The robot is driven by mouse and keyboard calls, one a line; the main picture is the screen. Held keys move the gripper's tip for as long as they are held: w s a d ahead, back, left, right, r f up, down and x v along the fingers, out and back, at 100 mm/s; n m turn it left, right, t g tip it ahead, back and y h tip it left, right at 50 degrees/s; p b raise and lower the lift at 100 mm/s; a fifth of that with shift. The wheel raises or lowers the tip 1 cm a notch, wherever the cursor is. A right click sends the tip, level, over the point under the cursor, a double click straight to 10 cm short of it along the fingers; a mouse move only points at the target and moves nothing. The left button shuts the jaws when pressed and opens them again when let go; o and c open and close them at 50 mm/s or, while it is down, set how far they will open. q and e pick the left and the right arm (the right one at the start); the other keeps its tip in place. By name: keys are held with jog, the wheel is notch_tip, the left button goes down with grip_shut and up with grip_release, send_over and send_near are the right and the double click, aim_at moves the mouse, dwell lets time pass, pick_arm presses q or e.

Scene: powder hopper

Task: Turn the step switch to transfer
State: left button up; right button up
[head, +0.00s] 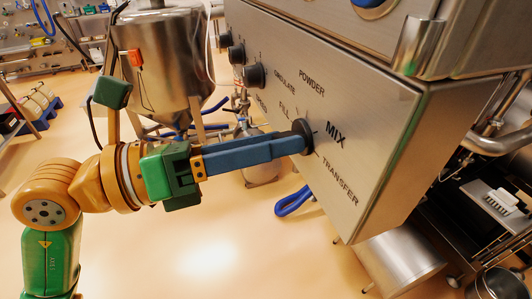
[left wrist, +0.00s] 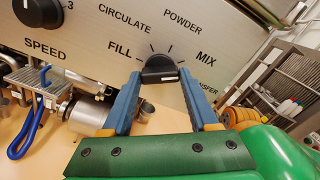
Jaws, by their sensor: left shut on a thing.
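The step switch is a black round knob (head: 306,132) on the sloped steel panel, with FILL, CIRCULATE, POWDER, MIX and TRANSFER printed around it. My left gripper (head: 297,142) reaches it from the left, its blue fingers shut on the knob. In the left wrist view the knob (left wrist: 160,70) sits between the two fingertips of my left gripper (left wrist: 160,78). TRANSFER is partly hidden behind a finger there. Which label the knob points at is not clear. My right gripper is in neither view.
The SPEED knob (left wrist: 40,12) and another black knob (head: 237,54) are on the same steel panel (head: 375,130), left of the switch. A steel hopper (head: 160,60) stands behind my arm. The floor at front left is clear.

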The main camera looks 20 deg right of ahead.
pick_arm(q)
jog(key=shift+m+b, duration=2.6)
jog(key=shift+m, duration=0.5)
jog(key=o, duration=1.4)
jog(key=a+b, duration=0.3)
jog(key=a, duration=0.4)
jog(key=shift+s, duration=0.1)
